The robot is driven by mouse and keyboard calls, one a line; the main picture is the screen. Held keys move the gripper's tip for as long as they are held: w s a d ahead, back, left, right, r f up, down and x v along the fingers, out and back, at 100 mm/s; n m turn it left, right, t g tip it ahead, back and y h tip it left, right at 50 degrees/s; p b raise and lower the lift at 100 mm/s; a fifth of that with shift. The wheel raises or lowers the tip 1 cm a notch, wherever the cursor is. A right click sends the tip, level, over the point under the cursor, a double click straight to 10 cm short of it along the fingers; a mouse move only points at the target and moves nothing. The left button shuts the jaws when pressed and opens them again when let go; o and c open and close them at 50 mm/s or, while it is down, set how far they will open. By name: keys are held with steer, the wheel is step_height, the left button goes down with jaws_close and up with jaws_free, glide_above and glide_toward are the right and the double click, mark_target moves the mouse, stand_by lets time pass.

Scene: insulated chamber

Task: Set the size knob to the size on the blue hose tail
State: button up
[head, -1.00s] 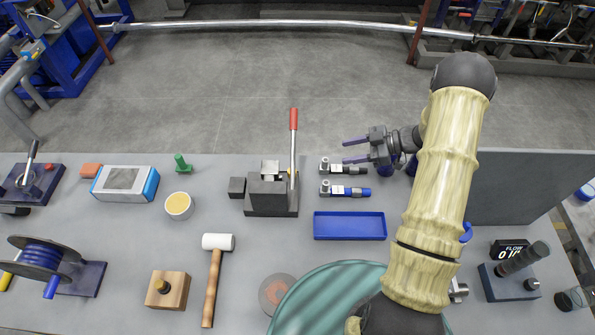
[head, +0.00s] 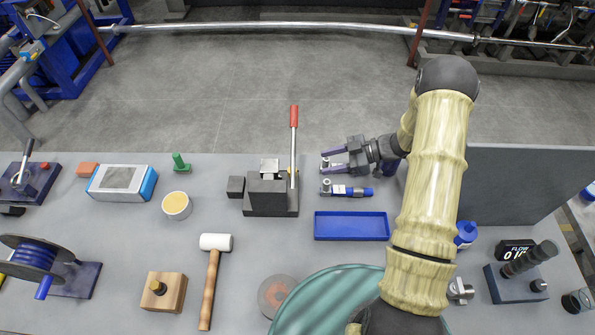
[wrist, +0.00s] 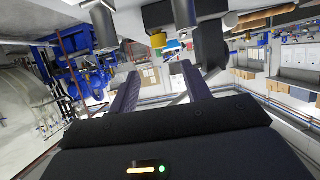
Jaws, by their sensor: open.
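The blue hose tail (head: 362,191) lies on the bench right of the press, with a metal fitting at its left end and a white label too small to read. The wrist view shows both fingers (wrist: 157,88) apart with nothing clearly held. The press (head: 267,195) has a red-tipped lever standing up. I cannot make out which part is the size knob.
A blue tray (head: 351,226) lies empty in front of the hose tails. A grey panel (head: 500,185) stands at right. A mallet (head: 213,275), wooden block (head: 165,292), yellow-topped cup (head: 176,206) and blue-white box (head: 121,182) are at left. A flow display (head: 515,250) sits at right.

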mark_target(297, 176)
steer(key=b+x, duration=0.4)
steer(key=x, duration=0.6)
steer(key=shift+a+f, duration=0.1)
steer(key=shift+a, duration=0.2)
steer(key=c, duration=1)
